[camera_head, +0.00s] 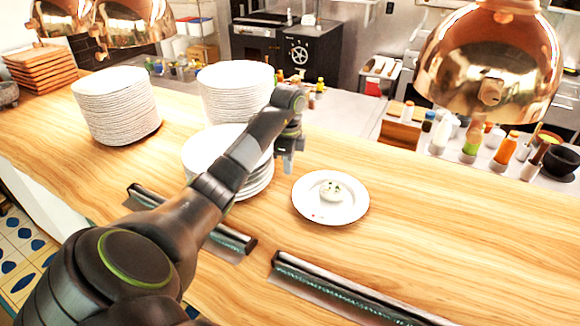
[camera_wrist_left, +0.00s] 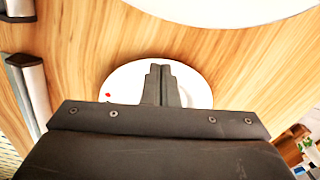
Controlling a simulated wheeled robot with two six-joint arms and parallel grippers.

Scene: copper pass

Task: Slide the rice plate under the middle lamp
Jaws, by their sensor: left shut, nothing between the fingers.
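The rice plate (camera_head: 345,214) is a white round plate with a small white mound of rice flecked with green. It lies flat on the wooden counter, right of the plate stacks. My left gripper (camera_head: 289,168) is shut and empty, at the plate's left, far side. In the left wrist view the shut fingers (camera_wrist_left: 160,72) overlap the plate (camera_wrist_left: 122,79), hiding its middle; I cannot tell whether they touch it. Three copper lamps show: a large one (camera_head: 490,65) at right and two at upper left (camera_head: 132,22) (camera_head: 60,16). I cannot tell which is the middle lamp. My right gripper is out of view.
Stacks of white plates stand at left (camera_head: 115,105), back (camera_head: 236,90) and close beside my left arm (camera_head: 205,150). Dark metal rails (camera_head: 340,290) (camera_head: 232,238) lie along the front. Bottles (camera_head: 507,147) stand beyond the counter. The counter right of the plate is clear.

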